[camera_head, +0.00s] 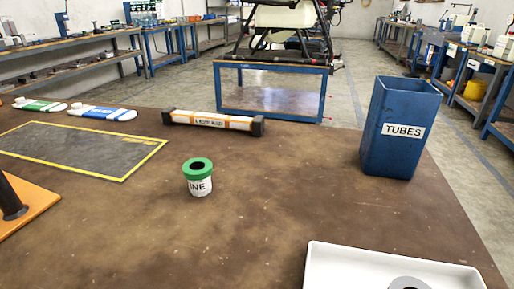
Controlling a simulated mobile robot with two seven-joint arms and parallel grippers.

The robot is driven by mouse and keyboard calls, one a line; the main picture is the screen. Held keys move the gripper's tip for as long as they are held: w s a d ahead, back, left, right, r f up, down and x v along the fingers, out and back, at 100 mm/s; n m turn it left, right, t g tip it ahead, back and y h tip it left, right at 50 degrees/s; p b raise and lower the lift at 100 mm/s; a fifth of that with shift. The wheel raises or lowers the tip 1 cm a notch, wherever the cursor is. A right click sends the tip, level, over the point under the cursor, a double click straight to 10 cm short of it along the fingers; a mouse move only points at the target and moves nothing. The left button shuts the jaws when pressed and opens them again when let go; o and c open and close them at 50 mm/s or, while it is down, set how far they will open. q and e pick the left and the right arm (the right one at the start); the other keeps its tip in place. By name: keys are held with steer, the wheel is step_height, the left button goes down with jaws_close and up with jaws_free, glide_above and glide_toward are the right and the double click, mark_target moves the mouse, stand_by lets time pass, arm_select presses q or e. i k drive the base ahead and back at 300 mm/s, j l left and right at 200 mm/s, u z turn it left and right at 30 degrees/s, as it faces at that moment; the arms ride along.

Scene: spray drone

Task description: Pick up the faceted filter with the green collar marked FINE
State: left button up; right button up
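The filter with the green collar (198,178) stands upright on the brown table, a little left of the middle in the head view. It has a white body with a label on which "INE" can be read; the rest of the word is turned out of sight. The top of the collar shows a dark round opening. Nothing touches the filter. Neither my left nor my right gripper shows in this view.
A blue bin marked TUBES (394,134) stands at the right. A dark-ended tube (213,121) lies behind the filter. A yellow-edged grey mat (72,150) is at left, an orange board (22,205) at the left edge, a white tray (330,262) at front right. Table around the filter is clear.

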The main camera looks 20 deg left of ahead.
mark_target(198, 171)
steer(key=i+j+u, duration=0.3)
steer(key=j, duration=0.25)
steer(key=i+j+u, duration=0.3)
steer(key=i+j, duration=0.1)
steer(key=i, duration=0.1)
